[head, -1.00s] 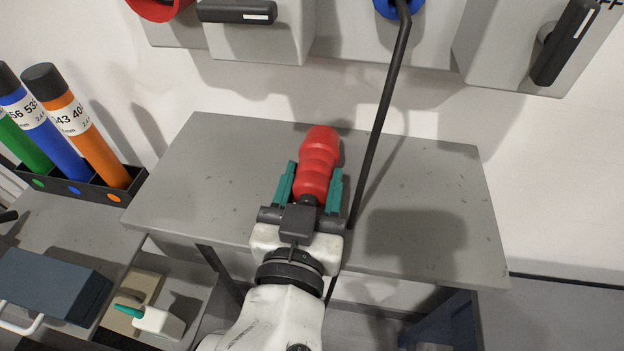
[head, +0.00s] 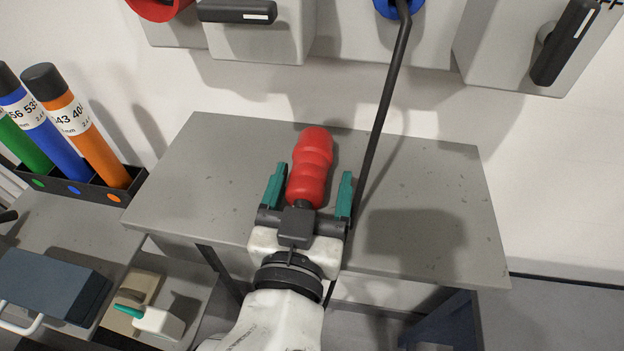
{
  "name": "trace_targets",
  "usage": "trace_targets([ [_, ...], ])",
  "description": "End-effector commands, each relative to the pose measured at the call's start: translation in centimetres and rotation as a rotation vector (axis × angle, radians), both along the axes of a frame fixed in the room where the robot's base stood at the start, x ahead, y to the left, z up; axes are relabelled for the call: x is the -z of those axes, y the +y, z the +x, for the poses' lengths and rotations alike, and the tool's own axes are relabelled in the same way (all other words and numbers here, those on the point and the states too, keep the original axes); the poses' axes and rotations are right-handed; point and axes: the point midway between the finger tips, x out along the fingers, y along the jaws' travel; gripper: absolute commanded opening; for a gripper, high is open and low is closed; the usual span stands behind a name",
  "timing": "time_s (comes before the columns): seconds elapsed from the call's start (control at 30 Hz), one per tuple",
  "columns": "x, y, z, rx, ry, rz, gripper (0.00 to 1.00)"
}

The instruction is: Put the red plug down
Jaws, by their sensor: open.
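The red plug (head: 311,165) is on the grey shelf (head: 220,170), near its middle, with its rounded end pointing toward the wall. My gripper (head: 309,183) is open, with one green finger on each side of the plug. Gaps show between the fingers and the plug on both sides. The near end of the plug is hidden behind the gripper's body.
Grey boxes with black handles (head: 236,11) are on the wall above. Coloured tubes (head: 80,130) stand in a rack at left. The shelf's left and right parts are clear.

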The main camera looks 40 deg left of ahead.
Motion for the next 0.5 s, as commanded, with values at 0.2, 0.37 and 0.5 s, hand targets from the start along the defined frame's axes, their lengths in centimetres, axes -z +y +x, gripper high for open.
trace_targets([
  [0.2,0.4,-2.2,-3.7,-0.005,0.001,-0.001,0.77],
  [0.37,0.4,-3.9,-6.5,-0.004,0.001,-0.002,0.77],
  [0.5,0.3,-5.1,-8.3,-0.003,0.001,0.000,0.77],
])
